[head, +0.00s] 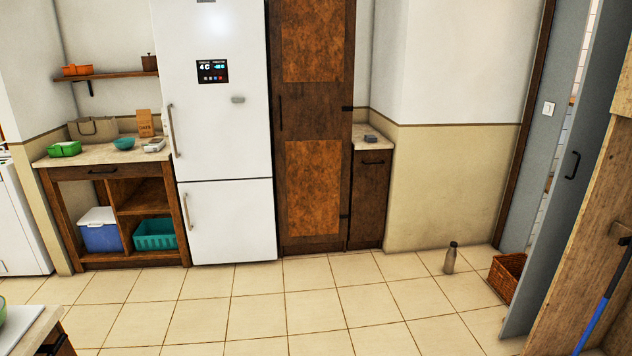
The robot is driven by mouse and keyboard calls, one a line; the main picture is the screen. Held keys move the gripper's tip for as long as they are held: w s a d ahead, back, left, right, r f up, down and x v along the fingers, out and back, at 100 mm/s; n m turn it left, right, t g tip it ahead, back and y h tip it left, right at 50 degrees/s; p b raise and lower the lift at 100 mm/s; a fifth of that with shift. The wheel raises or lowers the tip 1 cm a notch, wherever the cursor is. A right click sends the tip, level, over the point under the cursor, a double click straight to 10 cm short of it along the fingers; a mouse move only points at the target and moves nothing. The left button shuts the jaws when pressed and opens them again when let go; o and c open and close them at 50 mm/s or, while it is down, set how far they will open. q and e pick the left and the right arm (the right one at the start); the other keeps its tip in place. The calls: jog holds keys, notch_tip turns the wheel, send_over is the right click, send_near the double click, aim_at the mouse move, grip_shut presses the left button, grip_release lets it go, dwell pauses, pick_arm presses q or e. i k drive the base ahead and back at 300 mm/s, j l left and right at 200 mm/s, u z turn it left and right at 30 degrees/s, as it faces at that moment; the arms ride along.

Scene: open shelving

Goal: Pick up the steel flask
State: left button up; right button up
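The steel flask (450,258) stands upright on the tiled floor at the right of the head view. It is a slim grey-brown bottle with a darker cap. It stands near the beige wall, to the left of a wicker basket and apart from it. Nothing covers it. Neither of my grippers shows in this view.
The wicker basket (508,277) sits on the floor beside the grey door (555,180). A counter corner (35,335) juts in at the lower left. A fridge (225,130) and a tall wooden cabinet (313,130) stand at the back. The tiled floor (310,310) between is clear.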

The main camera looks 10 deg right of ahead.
aim_at(452, 255)
jog(key=i+z, duration=0.25)
jog(key=i, duration=0.4)
jog(key=i+j+z, duration=0.2)
jog(key=i, duration=0.45)
jog(key=i+j+z, duration=0.1)
jog(key=i+z, duration=0.15)
jog(key=i, duration=0.45)
